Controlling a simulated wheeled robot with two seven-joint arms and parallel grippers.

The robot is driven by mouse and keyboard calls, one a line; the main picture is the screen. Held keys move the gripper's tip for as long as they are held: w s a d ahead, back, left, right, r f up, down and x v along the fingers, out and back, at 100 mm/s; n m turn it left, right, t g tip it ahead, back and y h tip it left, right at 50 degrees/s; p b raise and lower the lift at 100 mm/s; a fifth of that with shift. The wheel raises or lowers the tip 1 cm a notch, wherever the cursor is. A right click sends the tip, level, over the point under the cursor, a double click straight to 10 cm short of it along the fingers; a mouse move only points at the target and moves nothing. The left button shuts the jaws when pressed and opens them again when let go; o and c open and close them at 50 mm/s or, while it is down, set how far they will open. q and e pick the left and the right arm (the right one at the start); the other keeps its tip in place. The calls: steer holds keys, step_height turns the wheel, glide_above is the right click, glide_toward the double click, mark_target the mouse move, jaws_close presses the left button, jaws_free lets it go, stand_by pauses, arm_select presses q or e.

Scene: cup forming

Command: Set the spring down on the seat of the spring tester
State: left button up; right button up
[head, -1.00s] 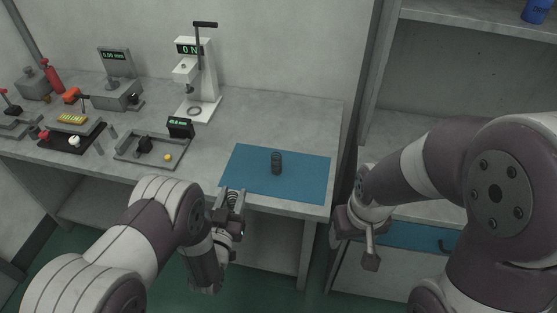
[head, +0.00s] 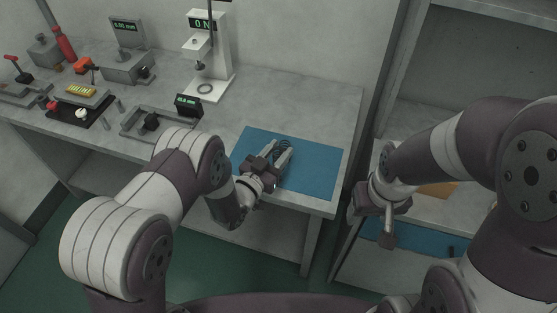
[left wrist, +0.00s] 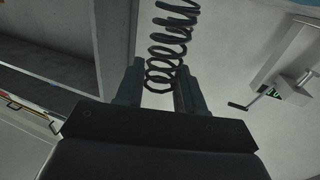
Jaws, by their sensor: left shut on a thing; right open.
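Whether the spring touches the mat is hidden. The spring tester (head: 212,60) is the white stand at the back, reading 0 N, with a ring-shaped seat (head: 205,89) on its base. My right gripper (head: 388,225) is open and empty, low at the right.
A fixture with a small display (head: 188,104) stands between the mat and the left side of the bench. A gauge reading 0.00 mm (head: 126,35) and a black tray (head: 78,108) are farther left. Bare bench lies between mat and tester. A shelf unit (head: 480,60) is at the right.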

arm_select(q)
steer(key=shift+s+f, duration=0.1)
steer(key=shift+f, duration=1.75)
steer(key=o, duration=1.1)
